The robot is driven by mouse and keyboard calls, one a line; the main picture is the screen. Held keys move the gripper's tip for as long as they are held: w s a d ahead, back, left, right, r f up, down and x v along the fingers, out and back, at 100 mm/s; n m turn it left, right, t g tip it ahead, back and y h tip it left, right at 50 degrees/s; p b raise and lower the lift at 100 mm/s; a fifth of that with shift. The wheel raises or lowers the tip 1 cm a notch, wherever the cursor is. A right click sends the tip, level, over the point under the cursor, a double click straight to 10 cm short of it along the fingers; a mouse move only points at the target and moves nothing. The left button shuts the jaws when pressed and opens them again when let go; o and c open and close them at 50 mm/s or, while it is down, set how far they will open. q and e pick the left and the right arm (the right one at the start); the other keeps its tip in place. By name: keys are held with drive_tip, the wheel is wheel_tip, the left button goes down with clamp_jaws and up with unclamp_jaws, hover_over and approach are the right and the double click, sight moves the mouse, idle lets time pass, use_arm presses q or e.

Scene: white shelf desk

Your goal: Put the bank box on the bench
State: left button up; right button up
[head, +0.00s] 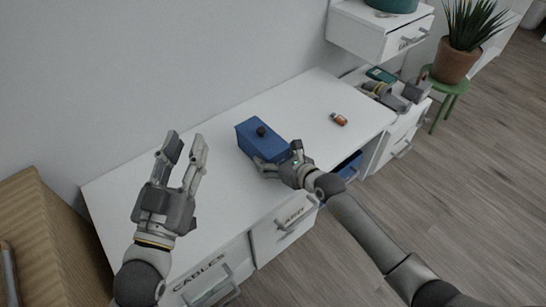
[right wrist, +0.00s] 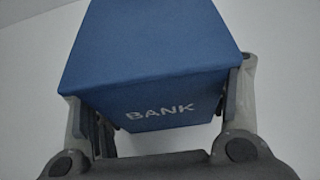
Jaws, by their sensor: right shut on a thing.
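The bank box is a blue box (head: 262,143) with a dark round knob on top. It is at the white bench top (head: 215,205), near its middle; I cannot tell whether it rests on the surface or is just above it. In the right wrist view the box (right wrist: 150,45) fills the middle, its front face reading BANK. My right gripper (head: 280,163) is shut on the box, with a finger on each side of it. My left gripper (head: 184,150) is open and empty, raised over the left part of the bench.
A small orange-brown bottle (head: 339,119) lies on the bench to the right. Drawers (head: 283,225) are below the top. A brown ribbed box (head: 45,235) stands at left. A potted plant (head: 455,62) sits on a green stool at right. The bench's left part is clear.

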use_arm(q)
drive_tip(key=shift+r, duration=0.3)
use_arm(e)
drive_tip(key=shift+f, duration=0.1)
idle(0.4)
use_arm(q)
drive_tip(key=shift+s+t, duration=0.1)
drive_tip(key=shift+t, duration=0.2)
use_arm(e)
drive_tip(key=o, duration=1.1)
drive_tip(key=shift+o, duration=0.3)
drive_tip(key=shift+f, duration=0.1)
drive_tip(key=shift+o, duration=0.6)
use_arm(q)
drive_tip(key=shift+r, duration=0.25)
use_arm(e)
drive_tip(key=shift+f, duration=0.25)
use_arm(q)
drive_tip(key=shift+f, duration=0.1)
use_arm(e)
drive_tip(key=shift+s, duration=0.1)
